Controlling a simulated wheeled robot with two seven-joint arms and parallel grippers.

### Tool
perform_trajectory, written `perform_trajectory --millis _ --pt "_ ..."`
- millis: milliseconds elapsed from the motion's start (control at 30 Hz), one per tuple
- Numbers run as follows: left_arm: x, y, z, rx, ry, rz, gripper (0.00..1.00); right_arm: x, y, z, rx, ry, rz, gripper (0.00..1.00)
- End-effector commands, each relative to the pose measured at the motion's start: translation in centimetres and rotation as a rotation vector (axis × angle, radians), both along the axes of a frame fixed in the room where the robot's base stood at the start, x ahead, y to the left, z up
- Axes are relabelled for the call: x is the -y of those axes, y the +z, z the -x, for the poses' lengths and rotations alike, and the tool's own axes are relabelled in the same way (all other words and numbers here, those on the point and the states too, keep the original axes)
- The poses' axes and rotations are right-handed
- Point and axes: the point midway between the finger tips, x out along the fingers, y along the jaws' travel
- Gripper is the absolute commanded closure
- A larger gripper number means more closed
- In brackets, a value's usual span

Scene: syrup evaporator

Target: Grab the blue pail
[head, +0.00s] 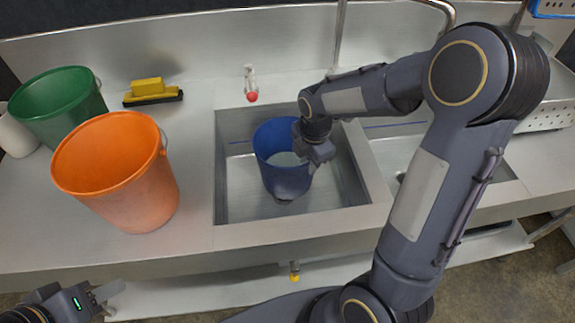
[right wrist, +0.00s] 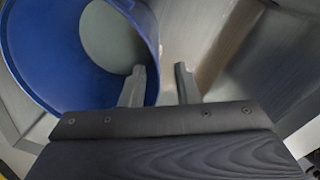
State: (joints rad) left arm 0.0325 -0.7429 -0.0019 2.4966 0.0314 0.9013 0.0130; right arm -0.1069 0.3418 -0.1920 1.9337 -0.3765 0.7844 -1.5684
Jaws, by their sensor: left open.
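The blue pail (head: 283,170) stands upright in the left basin of the steel sink, with what looks like pale liquid or a pale bottom inside. My right gripper (head: 312,155) is at the pail's right side, near its rim. In the right wrist view the pail (right wrist: 40,60) fills the upper left. The right fingers (right wrist: 160,85) are apart, one over the pail's inside and one outside, with the pail's wall between them. Contact with the wall cannot be told. My left gripper (head: 108,296) is open and empty at the lower left, away from the pail.
An orange bucket (head: 120,185) and a green bucket (head: 60,105) stand on the counter left of the sink (head: 218,185). My right arm covers part of the right basin.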

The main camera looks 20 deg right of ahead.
Motion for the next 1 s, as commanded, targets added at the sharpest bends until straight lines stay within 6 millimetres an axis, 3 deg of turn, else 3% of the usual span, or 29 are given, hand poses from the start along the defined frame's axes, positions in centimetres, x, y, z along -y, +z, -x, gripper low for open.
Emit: perform_trajectory --millis 400,733,933,1000 --pt "0.0 0.0 0.0 0.0 0.0 0.0 0.57 0.0 -5.5 -1.0 -0.003 -0.004 -0.002 0.71" --pt "0.0 0.0 0.0 0.0 0.0 0.0 0.57 0.0 -6.2 -1.1 0.0 -0.005 -0.002 0.71" --pt "0.0 0.0 0.0 0.0 0.0 0.0 0.57 0.0 -6.2 -1.1 0.0 -0.005 -0.002 0.98" --pt "0.0 0.0 0.0 0.0 0.0 0.0 0.57 0.0 -6.2 -1.1 0.0 -0.005 -0.002 1.0"
